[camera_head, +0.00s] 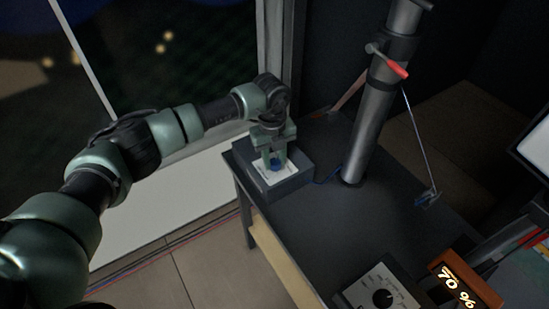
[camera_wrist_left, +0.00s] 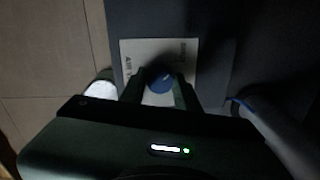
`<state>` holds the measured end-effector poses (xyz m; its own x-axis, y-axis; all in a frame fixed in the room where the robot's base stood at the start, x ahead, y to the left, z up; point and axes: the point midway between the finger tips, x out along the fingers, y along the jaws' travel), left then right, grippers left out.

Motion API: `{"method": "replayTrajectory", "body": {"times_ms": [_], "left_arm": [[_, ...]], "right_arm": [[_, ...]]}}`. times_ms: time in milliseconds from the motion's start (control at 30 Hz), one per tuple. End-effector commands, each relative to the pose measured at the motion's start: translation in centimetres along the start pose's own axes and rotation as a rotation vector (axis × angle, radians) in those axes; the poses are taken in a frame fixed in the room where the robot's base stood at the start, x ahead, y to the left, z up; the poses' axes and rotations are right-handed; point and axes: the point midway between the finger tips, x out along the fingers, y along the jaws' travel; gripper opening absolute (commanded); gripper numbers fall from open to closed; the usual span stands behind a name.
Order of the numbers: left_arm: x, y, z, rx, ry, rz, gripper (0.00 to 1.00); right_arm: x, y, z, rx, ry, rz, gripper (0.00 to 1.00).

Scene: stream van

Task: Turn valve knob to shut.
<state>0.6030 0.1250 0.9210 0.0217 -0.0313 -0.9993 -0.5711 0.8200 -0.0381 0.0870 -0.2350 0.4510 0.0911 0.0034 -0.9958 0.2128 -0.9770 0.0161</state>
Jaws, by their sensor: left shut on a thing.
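The valve knob (camera_head: 276,162) is blue and sits on a grey box (camera_head: 297,180) with a white label plate, at the far left corner of the dark table. My left gripper (camera_head: 274,158) reaches down over the box and is shut on the knob. In the left wrist view the blue knob (camera_wrist_left: 160,82) shows between the two fingers of my left gripper (camera_wrist_left: 160,92). The white label (camera_wrist_left: 180,48) behind it carries printed words, partly covered. The knob's pointer cannot be made out. My right gripper is not in view.
A thick metal column (camera_head: 372,120) with a red-handled lever (camera_head: 396,68) rises from the dark table (camera_head: 310,235) right of the box. A dial box (camera_head: 385,290) and an orange display reading 70 % (camera_head: 462,287) stand at the front right. A blue hose (camera_head: 328,178) runs from the box.

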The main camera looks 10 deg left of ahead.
Motion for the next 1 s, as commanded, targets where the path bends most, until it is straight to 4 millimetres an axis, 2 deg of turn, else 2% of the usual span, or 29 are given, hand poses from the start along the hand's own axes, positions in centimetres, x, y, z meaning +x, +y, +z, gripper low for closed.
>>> {"method": "replayTrajectory", "body": {"times_ms": [167,200,267,567,667,1000], "left_arm": [[-0.2,-0.1,0.1,-0.003,-0.003,-0.004,0.00],[-0.2,-0.1,0.1,-0.003,-0.002,-0.004,0.40],[-0.1,-0.1,0.1,-0.002,-0.002,-0.003,0.54],[-0.1,0.0,0.1,0.000,-0.001,-0.002,0.54],[-0.7,0.0,0.1,-0.001,-0.001,-0.002,0.54],[-6.1,-0.1,0.2,-0.001,-0.004,-0.004,0.54]], "right_arm": [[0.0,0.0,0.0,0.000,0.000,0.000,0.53],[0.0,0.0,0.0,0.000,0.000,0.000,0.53],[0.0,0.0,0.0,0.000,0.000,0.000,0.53],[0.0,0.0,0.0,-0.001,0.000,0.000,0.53],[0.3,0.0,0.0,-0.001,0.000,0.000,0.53],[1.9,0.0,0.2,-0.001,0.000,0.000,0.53]]}}
